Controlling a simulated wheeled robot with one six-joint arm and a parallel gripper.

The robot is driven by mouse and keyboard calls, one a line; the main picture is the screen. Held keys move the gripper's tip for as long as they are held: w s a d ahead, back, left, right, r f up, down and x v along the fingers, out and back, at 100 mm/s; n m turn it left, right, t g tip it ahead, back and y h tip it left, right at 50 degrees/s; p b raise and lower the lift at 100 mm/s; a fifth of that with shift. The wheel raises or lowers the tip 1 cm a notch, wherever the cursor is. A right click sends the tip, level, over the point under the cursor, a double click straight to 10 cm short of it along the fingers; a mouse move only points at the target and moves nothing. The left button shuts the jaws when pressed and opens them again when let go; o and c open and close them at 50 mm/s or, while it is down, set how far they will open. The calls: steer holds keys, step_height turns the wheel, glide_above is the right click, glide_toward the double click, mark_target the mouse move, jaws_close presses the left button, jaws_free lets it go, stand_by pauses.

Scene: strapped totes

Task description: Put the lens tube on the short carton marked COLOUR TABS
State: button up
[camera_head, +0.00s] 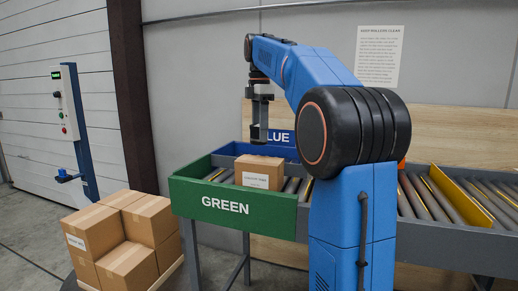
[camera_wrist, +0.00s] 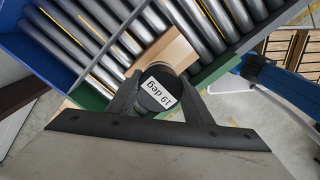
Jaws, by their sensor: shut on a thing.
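My gripper (camera_head: 260,132) points down above the roller conveyor. In the wrist view my gripper (camera_wrist: 162,98) is shut on the lens tube (camera_wrist: 148,93), a dark round piece whose end label reads "19 deg" upside down. In the head view I cannot clearly tell the tube from the dark fingers. A short brown carton (camera_head: 262,167) sits on the rollers behind the green GREEN board, just below my gripper and apart from it. Its white label is too small to read surely. In the wrist view the carton (camera_wrist: 172,50) shows beyond the tube, partly hidden by it.
The green board (camera_head: 232,207) fronts the lane; a blue BLUE board (camera_head: 281,137) stands behind. Bare rollers (camera_head: 292,186) lie beside the carton. A yellow divider (camera_head: 462,195) is at right.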

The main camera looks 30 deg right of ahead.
steer(key=shift+f, duration=2.7)
steer(key=shift+f, duration=0.1)
steer(key=o, duration=1.3)
steer(key=shift+c, duration=0.2)
step_height(320, 180, up, 12)
steer(key=shift+r, duration=0.15)
steer(key=shift+s, duration=0.1)
